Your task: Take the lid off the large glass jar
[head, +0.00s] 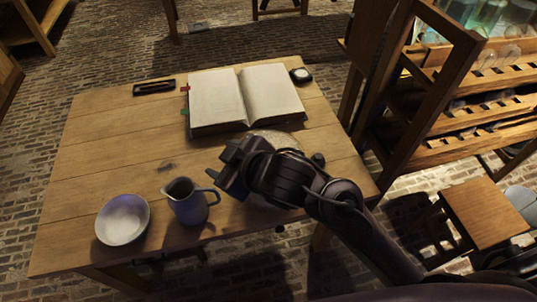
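My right gripper (222,168) reaches in from the lower right over the middle of the wooden table. Its dark fingers look apart, with nothing visible between them. A pale round thing (284,138) shows behind my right gripper and wrist, just below the open book. Most of it is hidden, so I cannot tell whether it is the large glass jar, its lid or a plate. Greenish glass vessels (485,14) stand on the rack at the upper right, cut by the frame edge. No lid can be made out on them. My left gripper is not in view.
The table (110,150) holds an open book (215,100), a blue-grey pitcher (188,207), a white bowl (123,220), a dark tray (154,87) and a small round dark-rimmed item (301,75). A wooden rack (460,115) and stool (485,212) stand right. The table's left part is clear.

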